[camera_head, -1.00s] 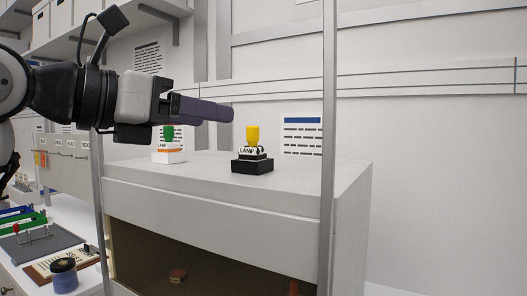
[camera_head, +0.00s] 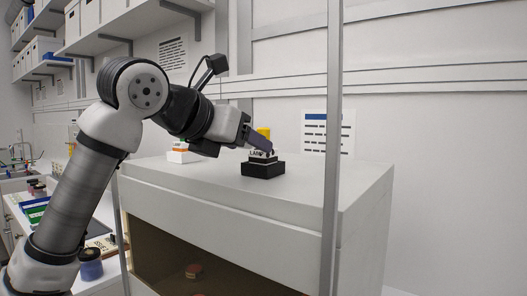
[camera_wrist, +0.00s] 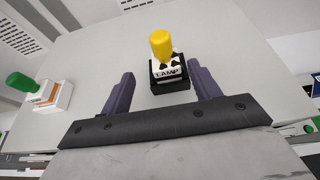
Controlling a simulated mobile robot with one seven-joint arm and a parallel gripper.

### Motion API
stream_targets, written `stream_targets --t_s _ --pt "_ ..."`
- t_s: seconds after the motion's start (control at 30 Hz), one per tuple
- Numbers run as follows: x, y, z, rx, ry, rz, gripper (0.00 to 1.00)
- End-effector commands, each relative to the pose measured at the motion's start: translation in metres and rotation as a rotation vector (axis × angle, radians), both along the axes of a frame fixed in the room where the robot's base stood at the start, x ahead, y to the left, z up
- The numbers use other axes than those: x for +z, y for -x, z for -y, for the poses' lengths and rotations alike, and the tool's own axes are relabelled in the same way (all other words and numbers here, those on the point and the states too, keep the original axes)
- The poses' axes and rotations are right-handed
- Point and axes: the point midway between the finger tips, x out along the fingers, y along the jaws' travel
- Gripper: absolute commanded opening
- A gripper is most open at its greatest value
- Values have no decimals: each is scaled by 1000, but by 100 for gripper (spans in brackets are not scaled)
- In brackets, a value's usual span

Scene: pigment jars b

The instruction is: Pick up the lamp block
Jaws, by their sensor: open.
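The lamp block (camera_wrist: 168,72) is a white piece with black marks and the word LAMP, with a yellow knob on top. It sits on a black base (camera_head: 263,170) on the cabinet top. My gripper (camera_wrist: 163,82) is open, with one finger on each side of the block and its base in the wrist view. The block lies around the fingertips; I cannot tell whether either finger touches it. In the head view my gripper (camera_head: 266,147) reaches the block from the upper left and partly hides its knob.
A second white block with an orange stripe and green knob (camera_wrist: 30,86) stands to the left on the cabinet top (camera_head: 310,187). A metal post (camera_head: 332,150) rises in front of the cabinet. A printed sheet (camera_head: 327,132) is on the wall behind. The cabinet top's right part is clear.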

Motion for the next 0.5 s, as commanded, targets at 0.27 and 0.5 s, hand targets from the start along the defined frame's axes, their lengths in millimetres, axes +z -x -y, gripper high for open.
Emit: stream_targets --t_s 0.27,0.5 --pt "-5 -19 24 -5 -1 -1 62" --pt "-18 -37 36 -1 1 -1 62"
